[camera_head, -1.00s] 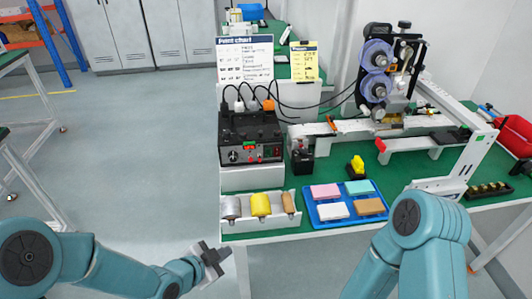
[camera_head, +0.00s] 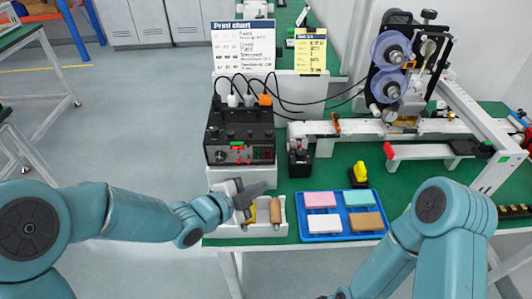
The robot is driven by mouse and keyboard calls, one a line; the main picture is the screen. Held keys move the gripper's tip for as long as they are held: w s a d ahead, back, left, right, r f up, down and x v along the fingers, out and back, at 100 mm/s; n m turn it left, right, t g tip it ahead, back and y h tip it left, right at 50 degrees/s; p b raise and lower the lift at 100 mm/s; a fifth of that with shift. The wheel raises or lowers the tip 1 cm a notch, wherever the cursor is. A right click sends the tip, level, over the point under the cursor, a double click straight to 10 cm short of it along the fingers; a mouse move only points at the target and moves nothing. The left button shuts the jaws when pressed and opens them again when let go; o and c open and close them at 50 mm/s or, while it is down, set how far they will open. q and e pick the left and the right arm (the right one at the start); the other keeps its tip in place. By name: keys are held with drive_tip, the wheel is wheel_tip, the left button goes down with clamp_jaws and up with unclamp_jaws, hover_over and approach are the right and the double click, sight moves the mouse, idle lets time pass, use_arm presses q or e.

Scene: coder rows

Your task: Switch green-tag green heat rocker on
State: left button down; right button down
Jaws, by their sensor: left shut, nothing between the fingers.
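A black control box (camera_head: 240,137) stands on a white block at the left part of the bench. Its front has a small green patch (camera_head: 237,144) with red just by it, a dial at the left and a red-lit area (camera_head: 263,154) at the right. Which patch is the green heat rocker, and its position, is too small to tell. My left gripper (camera_head: 258,189) is shut and empty, in front of and below the box front, apart from it in the picture. It hides part of the white tray. My right arm comes in at lower right; its gripper is out of frame.
A white tray (camera_head: 283,228) with rollers lies below my left gripper. A blue tray (camera_head: 318,237) with coloured blocks lies to its right. A yellow-topped black piece (camera_head: 359,173) and a printing machine with purple reels (camera_head: 390,48) stand further right. Cables rise behind the box.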

sight(259, 154)
use_arm(q)
drive_tip(key=shift+s+a, duration=0.1)
idle(0.3)
drive_tip(key=shift+w+a+f+p, duration=0.15)
drive_tip(key=shift+w+p, duration=0.4)
drive_tip(key=shift+w, duration=0.9)
drive_tip(key=shift+w+d+f+p, duration=0.1)
drive_tip(key=shift+w+f+p, duration=0.35)
drive_tip(key=shift+w, duration=1)
drive_tip(key=shift+w+a+f+p, duration=0.1)
drive_tip(key=shift+w+p, duration=0.55)
drive_tip(key=shift+w, duration=0.8)
drive_tip(key=shift+w, duration=0.1)
drive_tip(key=shift+w, duration=0.35)
